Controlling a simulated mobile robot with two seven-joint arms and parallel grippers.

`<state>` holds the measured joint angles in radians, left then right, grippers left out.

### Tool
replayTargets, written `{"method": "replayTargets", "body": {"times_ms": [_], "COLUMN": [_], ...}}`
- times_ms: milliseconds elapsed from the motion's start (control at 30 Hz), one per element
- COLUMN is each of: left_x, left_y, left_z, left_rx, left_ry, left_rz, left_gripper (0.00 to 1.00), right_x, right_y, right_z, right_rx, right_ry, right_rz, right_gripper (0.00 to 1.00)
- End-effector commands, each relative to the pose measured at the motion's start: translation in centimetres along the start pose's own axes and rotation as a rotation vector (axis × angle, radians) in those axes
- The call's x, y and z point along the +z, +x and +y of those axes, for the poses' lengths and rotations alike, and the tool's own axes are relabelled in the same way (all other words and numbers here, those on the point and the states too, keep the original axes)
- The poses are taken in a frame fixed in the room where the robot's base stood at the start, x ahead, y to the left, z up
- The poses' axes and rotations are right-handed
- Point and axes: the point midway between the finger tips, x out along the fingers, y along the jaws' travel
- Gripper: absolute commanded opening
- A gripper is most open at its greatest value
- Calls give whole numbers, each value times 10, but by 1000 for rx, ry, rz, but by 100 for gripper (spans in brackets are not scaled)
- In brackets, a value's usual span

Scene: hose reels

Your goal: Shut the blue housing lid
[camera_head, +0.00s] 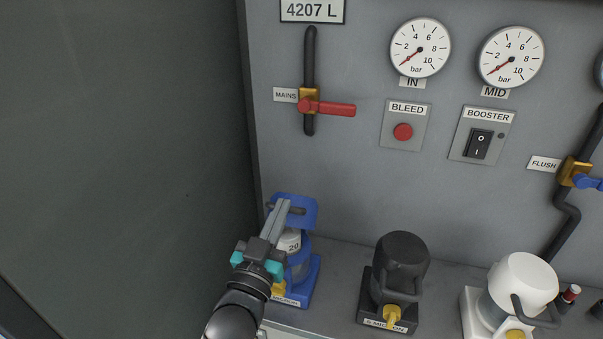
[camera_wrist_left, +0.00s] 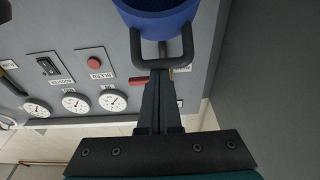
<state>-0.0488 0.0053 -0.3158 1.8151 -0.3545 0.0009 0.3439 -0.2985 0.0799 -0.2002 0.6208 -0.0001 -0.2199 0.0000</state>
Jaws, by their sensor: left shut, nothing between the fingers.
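The blue housing (camera_head: 308,272) stands on the shelf at the panel's left end, with a pale cartridge marked 20 (camera_head: 291,241) showing in it. Its blue lid (camera_head: 302,201) is up, tilted back toward the panel. In the left wrist view the lid (camera_wrist_left: 157,20) is at the top, with a dark loop handle (camera_wrist_left: 188,42). My left gripper (camera_head: 282,204) is shut and empty, in front of the lid, partly hiding the lid and the housing. In the wrist view its fingertips (camera_wrist_left: 159,70) are by the loop; whether they touch is unclear. My right gripper is out of view.
A black housing (camera_head: 402,260) and a white housing (camera_head: 524,280) stand to the right, both with lids down. The red-handled mains valve (camera_head: 325,108) is above the blue housing. A dark wall (camera_head: 120,150) is at left; shelf between blue and black housings is clear.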

Motion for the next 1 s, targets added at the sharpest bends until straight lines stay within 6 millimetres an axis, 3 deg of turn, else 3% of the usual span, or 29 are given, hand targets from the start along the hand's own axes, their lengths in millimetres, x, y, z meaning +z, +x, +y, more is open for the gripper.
{"method": "replayTargets", "body": {"times_ms": [33, 400, 600, 1000], "left_x": [14, 30, 37, 50], "left_y": [-6, -25, -31, -41], "left_z": [0, 0, 0, 0], "left_rx": [-3, -2, -2, -1], "left_ry": [-1, -2, -1, -1], "left_rz": [14, 174, 233, 341], "left_gripper": [0, 0, 0, 0], "right_x": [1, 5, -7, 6], "right_y": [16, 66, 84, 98], "right_z": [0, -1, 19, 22], "right_rx": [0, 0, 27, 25], "right_ry": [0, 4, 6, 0], "right_rz": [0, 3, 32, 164], "right_gripper": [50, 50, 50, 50]}}
